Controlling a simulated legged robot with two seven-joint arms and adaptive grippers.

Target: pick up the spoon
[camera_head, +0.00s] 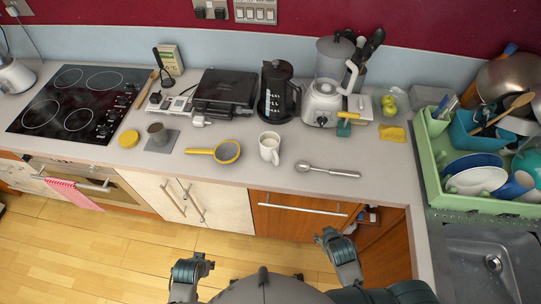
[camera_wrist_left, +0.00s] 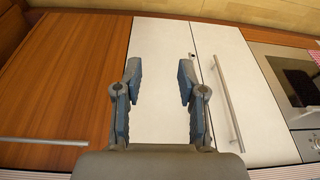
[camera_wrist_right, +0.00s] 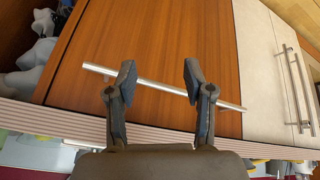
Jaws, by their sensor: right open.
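A metal spoon (camera_head: 328,170) lies flat on the light worktop near its front edge, with its bowl to the left and its handle to the right. It does not show clearly in either wrist view. My left gripper (camera_head: 190,264) is low in front of the cabinets, left of the spoon; in the left wrist view (camera_wrist_left: 160,80) its fingers are apart and empty. My right gripper (camera_head: 330,237) is below the worktop edge, in front of the wooden drawer and nearer to me than the spoon; in the right wrist view (camera_wrist_right: 160,80) its fingers are apart and empty.
A white mug (camera_head: 269,148) stands left of the spoon, and a yellow strainer (camera_head: 226,152) lies further left. A blender (camera_head: 325,95) and a teal-bladed tool (camera_head: 344,128) are behind it. A green dish rack (camera_head: 432,180) stands to the right. Worktop right of the spoon is clear.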

